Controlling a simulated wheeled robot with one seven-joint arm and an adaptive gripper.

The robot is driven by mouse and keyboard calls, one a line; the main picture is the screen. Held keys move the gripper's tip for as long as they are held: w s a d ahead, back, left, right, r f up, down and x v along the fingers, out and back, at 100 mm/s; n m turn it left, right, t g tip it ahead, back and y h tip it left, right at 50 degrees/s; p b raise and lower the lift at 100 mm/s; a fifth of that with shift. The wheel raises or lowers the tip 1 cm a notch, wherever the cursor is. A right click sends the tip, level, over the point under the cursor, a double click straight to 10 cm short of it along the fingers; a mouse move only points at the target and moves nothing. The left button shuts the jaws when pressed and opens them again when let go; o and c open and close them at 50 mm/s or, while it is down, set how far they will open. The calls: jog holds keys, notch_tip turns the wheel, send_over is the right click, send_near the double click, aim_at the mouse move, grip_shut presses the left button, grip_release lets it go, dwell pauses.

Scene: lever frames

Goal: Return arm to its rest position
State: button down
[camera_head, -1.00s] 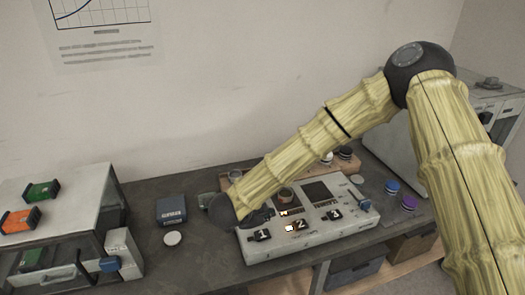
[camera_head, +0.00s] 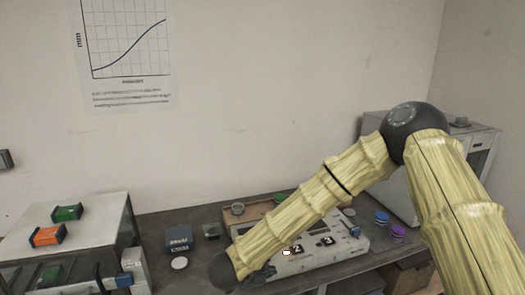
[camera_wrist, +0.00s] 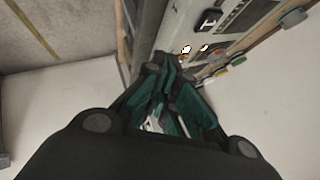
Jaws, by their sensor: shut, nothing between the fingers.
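My arm (camera_head: 308,214) reaches from the right across the bench in the head view. Its wrist end is low in the picture, in front of the numbered control console (camera_head: 330,256). My gripper is largely hidden behind the arm there. In the wrist view my gripper (camera_wrist: 168,75) is shut and empty, with dark and teal finger links. The console also shows in the wrist view (camera_wrist: 205,22), beyond the fingertips. I cannot tell whether the fingertips touch it. The arm covers much of the console's left part.
A pale cabinet with a green module (camera_head: 67,213) and an orange module (camera_head: 47,236) stands at left. A blue box (camera_head: 179,239) and a white round lid (camera_head: 180,263) lie beside the console.

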jog(key=s+d+f+n+y+b, duration=0.1)
jog(key=s+d+f+n, duration=0.2)
jog(key=f, duration=0.4)
jog(key=s+d+f+n+y, duration=0.1)
jog(key=s+d+f+n, duration=0.1)
jog(key=s+f, duration=0.3)
jog(key=s+d+f+n+y+b, duration=0.1)
jog(key=s+d+f+n, duration=0.15)
jog(key=f, duration=0.55)
jog(key=s+d+f+n+g, duration=0.2)
jog(key=s+d+f, duration=0.1)
jog(key=s, duration=0.5)
jog(key=s+d+f+n+g+y+b, duration=0.1)
jog(key=s+d+f+n+g, duration=0.1)
jog(key=s+d, duration=0.4)
jog(key=s+d+f+n+g+y+b, duration=0.1)
jog(key=s+d+f+n+g, duration=0.2)
jog(key=s, duration=0.9)
notch_tip(320, 180, down, 2)
jog(key=shift+d+f+n, duration=0.15)
jog(key=shift+d+n, duration=0.4)
jog(key=shift+d, duration=0.3)
jog(key=shift+s, duration=0.1)
